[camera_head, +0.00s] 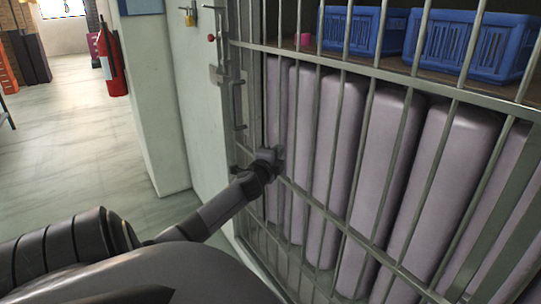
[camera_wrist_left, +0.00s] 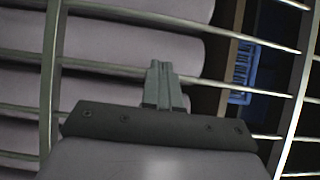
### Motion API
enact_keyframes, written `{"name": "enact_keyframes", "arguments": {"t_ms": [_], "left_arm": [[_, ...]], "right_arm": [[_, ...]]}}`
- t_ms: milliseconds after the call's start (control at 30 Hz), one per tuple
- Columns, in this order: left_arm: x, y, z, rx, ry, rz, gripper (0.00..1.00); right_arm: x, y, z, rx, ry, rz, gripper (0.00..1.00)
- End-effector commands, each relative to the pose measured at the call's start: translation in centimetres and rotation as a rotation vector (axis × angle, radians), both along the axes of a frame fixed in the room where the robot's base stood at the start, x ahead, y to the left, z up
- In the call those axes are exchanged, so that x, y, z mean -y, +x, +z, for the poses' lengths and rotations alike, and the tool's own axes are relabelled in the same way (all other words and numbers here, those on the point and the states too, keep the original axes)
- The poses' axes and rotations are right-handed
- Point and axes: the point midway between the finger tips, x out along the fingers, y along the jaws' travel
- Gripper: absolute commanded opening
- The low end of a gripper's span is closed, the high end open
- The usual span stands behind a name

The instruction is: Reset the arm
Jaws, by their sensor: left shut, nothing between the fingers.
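My left arm comes in from the lower left in the head view. Its gripper (camera_head: 277,156) is at the barred metal gate (camera_head: 345,66), close to the bars near the gate's left side. In the left wrist view the two fingers of my left gripper (camera_wrist_left: 158,68) are together and empty, in front of the bars. Whether the fingertips touch a bar cannot be told. My right gripper is in neither view.
Behind the bars stand several tall pale rolls (camera_head: 338,135). Blue baskets (camera_head: 473,46) sit on a shelf above them. A padlock (camera_head: 190,17) hangs on the wall at the left. The floor (camera_head: 70,150) at the left is clear.

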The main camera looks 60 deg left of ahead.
Motion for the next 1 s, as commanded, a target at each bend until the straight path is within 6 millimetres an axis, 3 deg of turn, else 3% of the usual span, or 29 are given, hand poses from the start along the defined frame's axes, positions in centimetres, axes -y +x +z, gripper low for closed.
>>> {"name": "enact_keyframes", "arguments": {"t_ms": [400, 800, 933, 1000], "left_arm": [[2.6, -4.0, 0.0, 0.0, -0.001, 0.0, 0.0], [3.0, -4.4, -0.1, -0.001, -0.006, -0.001, 0.0], [5.1, -4.6, -2.3, -0.017, -0.08, -0.034, 0.0], [7.7, -5.0, -4.7, -0.035, -0.173, -0.069, 0.0]], "right_arm": [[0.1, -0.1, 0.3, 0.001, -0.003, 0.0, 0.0], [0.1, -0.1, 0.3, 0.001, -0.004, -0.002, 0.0], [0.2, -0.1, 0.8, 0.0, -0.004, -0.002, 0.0], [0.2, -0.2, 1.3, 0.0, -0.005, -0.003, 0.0]]}}
